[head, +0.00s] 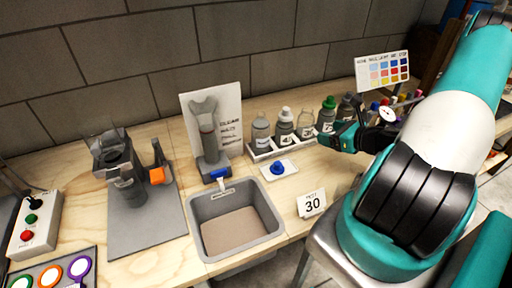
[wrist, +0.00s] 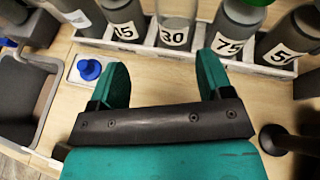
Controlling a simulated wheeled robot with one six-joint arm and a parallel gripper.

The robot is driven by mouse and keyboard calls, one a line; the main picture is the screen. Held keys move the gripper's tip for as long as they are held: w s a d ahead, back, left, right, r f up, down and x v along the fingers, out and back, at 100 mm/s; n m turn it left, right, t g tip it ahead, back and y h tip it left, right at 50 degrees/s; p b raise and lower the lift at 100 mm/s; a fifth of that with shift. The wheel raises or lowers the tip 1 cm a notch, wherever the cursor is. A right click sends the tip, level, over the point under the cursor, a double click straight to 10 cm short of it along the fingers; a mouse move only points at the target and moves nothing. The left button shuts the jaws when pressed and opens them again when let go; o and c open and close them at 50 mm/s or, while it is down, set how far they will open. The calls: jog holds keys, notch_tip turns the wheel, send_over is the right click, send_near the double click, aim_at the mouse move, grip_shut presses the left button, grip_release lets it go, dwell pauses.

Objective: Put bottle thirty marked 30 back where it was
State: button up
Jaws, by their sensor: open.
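Bottle thirty (wrist: 176,22), clear and marked 30, stands upright in a slot of the white rack (wrist: 150,47) between the bottles marked 15 and 75. In the head view it is the clear bottle (head: 305,125) in the row, with no cap visible on it. My gripper (wrist: 163,72) is open and empty, its two teal fingers pointing toward the rack. The fingers are apart from bottle thirty, on the near side of it. In the head view my gripper (head: 343,138) is at the right part of the rack and partly hides it.
Bottle 15 (wrist: 124,14) and bottle 75 (wrist: 232,27) flank bottle thirty closely. A blue cap (head: 277,168) lies on a white plate before the rack. A card reading 30 (head: 311,203) stands at the front edge, right of a grey sink (head: 196,212).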

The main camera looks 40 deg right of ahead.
jog(key=w+a+r+n+g+y, duration=0.2)
jog(key=a+r+n+g+y, duration=0.15)
jog(key=a+n, duration=0.5)
jog(key=w+a+r+n+g+y, duration=0.2)
jog(key=a+r+n, duration=0.3)
jog(key=a+n, duration=0.3)
jog(key=w+a+r+n+g+y, duration=0.25)
jog(key=a+r+n, duration=0.35)
jog(key=a, duration=0.4)
jog(key=s+a+r+n+g+h, duration=0.2)
jog(key=s+a+r+n, duration=0.2)
jog(key=s+a+n, duration=0.3)
jog(key=s+a+r+n+g+h, duration=0.2)
jog(key=s+a+r+n+g, duration=0.1)
jog(key=s+a+n, duration=0.4)
jog(key=s+r+n, duration=0.1)
jog(key=s+n, duration=0.2)
jog(key=n, duration=0.2)
jog(key=shift+s, duration=0.1)
